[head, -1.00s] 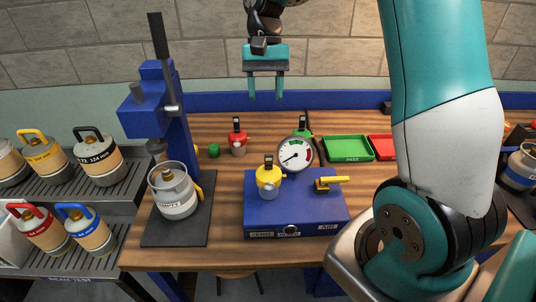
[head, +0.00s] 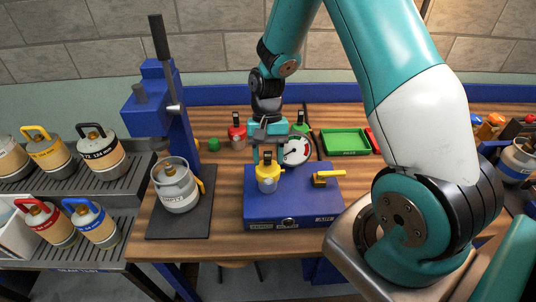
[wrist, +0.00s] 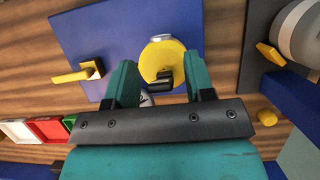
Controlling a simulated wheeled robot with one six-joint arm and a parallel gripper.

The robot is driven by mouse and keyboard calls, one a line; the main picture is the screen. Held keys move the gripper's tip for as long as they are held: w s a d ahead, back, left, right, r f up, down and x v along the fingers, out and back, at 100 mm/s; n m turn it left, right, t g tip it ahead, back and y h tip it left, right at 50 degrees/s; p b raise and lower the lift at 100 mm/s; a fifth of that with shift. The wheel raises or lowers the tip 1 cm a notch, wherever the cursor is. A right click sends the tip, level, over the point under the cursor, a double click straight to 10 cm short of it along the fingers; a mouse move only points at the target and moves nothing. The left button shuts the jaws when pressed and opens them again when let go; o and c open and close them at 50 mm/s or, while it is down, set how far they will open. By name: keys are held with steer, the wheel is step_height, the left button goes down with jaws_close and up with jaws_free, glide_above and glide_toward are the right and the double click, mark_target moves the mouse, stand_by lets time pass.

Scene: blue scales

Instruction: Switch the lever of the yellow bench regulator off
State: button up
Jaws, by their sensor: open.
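The yellow bench regulator (head: 268,183) stands on the left part of the blue box (head: 290,208). Its small black lever (head: 267,158) stands up at its top. My gripper (head: 267,156) is open, pointing down just over the regulator and partly covering it from behind. In the wrist view the yellow regulator (wrist: 162,55) lies just beyond my fingertips (wrist: 160,72), and its black lever (wrist: 160,80) shows in the gap between the two teal fingers. I see no clear contact between fingers and lever.
A round gauge (head: 296,151) stands close behind the regulator. A yellow-handled valve (head: 328,177) is on the box's right. A blue press with a grey cylinder (head: 177,187) is at left, a green tray (head: 345,141) at back right.

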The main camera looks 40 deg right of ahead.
steer(key=shift+s+a+f, duration=0.1)
steer(key=shift+s+f, duration=0.05)
steer(key=shift+f, duration=0.25)
steer(key=shift+c, duration=0.5)
jaws_close()
steer(key=shift+w+r+g+y+p, duration=0.35)
steer(key=shift+g+p, duration=0.25)
steer(key=shift+p, duration=0.25)
steer(key=shift+w+d+g+y+p, duration=0.1)
steer(key=shift+d+g+y+p, duration=0.1)
steer(key=shift+g+y+p, duration=0.3)
steer(key=shift+w+d+g+y+p, duration=0.1)
steer(key=shift+d+g+y+p, duration=0.2)
steer(key=shift+g, duration=0.4)
steer(key=shift+a, duration=0.2)
steer(key=shift+o, duration=0.5)
jaws_free()
